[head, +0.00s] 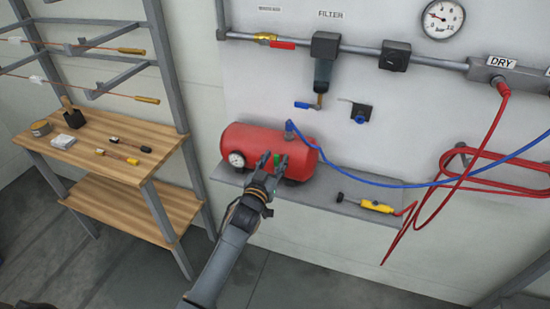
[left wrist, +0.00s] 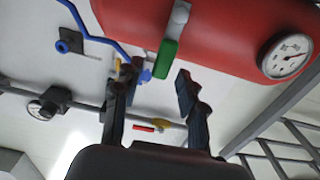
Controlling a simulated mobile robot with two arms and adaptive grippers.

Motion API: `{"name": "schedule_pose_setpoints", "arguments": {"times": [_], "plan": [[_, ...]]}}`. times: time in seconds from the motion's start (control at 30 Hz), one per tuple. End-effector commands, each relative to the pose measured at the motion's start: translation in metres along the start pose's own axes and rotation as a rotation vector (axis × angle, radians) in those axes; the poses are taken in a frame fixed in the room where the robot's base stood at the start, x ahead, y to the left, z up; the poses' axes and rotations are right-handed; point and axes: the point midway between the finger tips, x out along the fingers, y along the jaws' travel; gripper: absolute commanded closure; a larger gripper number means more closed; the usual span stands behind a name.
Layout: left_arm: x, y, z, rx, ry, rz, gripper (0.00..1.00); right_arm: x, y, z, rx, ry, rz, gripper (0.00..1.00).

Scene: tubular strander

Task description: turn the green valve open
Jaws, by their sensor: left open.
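The green valve (head: 277,158) is a small green handle on the front of a red air tank (head: 240,139), at the tank's right part. My left gripper (head: 274,163) is in front of the tank at the valve, with its fingers apart. In the left wrist view the green valve handle (left wrist: 166,60) hangs from a grey fitting (left wrist: 179,20) on the red tank (left wrist: 230,25). It appears between the open fingertips (left wrist: 160,76), nearer the left one. I cannot tell whether a finger touches it. My right gripper is not in view.
The tank sits on a grey wall shelf (head: 345,208) with a yellow tool (head: 377,206) at its right. A blue hose (head: 385,184) runs from the tank's top to the right. A red hose (head: 470,175) hangs at the right. A wooden bench (head: 120,165) stands at the left.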

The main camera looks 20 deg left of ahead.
Motion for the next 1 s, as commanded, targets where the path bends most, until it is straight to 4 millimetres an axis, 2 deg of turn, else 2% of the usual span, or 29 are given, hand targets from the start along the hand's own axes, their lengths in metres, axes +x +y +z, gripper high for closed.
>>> {"name": "schedule_pose_setpoints", "arguments": {"times": [0.37, 0.57, 0.6, 1.0], "plan": [[0.0057, 0.0001, 0.0000, -0.001, 0.000, 0.000, 0.59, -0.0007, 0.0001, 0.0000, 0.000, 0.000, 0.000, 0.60], [0.0056, 0.0002, 0.0000, 0.000, 0.000, 0.001, 0.98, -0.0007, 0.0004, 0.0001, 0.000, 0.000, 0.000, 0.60], [0.0056, 0.0002, 0.0000, 0.000, 0.000, 0.000, 1.00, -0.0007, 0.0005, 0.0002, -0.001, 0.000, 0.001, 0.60], [0.0101, 0.0007, 0.0009, 0.020, 0.001, 0.001, 1.00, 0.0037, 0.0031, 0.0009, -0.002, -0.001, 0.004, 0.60]]}}
